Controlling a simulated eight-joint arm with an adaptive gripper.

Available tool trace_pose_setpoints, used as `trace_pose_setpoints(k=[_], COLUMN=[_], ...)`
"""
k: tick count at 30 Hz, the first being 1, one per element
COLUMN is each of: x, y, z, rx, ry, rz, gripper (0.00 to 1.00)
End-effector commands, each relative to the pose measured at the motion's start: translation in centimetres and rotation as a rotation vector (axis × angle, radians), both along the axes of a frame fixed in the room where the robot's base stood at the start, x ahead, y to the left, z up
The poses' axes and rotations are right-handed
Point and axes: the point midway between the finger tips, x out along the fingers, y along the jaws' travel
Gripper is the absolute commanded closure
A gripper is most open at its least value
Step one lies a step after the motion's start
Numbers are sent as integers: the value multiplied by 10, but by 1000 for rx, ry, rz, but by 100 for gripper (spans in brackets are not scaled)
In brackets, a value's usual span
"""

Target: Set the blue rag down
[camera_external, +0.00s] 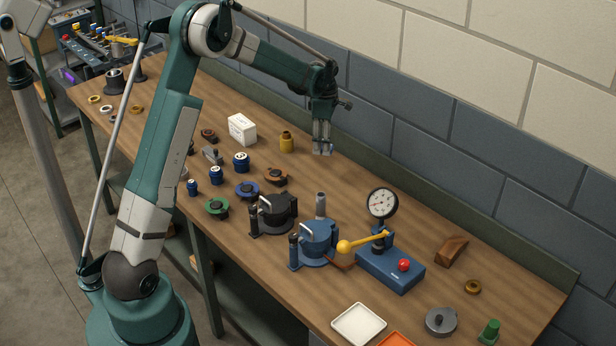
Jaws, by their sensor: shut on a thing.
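My gripper (322,150) hangs pointing down above the back of the wooden bench, right of the brass-coloured cylinder (286,142). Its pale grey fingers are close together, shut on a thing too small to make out. I see no blue rag in this view, neither between the fingers nor on the bench.
A white box (242,129) and several small caps and rings lie left of the gripper. A black clamp housing (273,214), a blue one (315,244) and a gauge press (390,268) stand in front.

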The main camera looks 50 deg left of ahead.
Motion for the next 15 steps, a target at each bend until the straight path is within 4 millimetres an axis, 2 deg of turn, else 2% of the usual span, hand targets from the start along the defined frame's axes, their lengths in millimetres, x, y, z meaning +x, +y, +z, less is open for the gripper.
trace_pose_setpoints(k=[5,8,15], x=[2,4,5], y=[-21,-41,-106], z=[1,1,2], rx=[0,0,0], ry=[0,0,0], rz=[-57,-114,-302], gripper=[82,82,82])
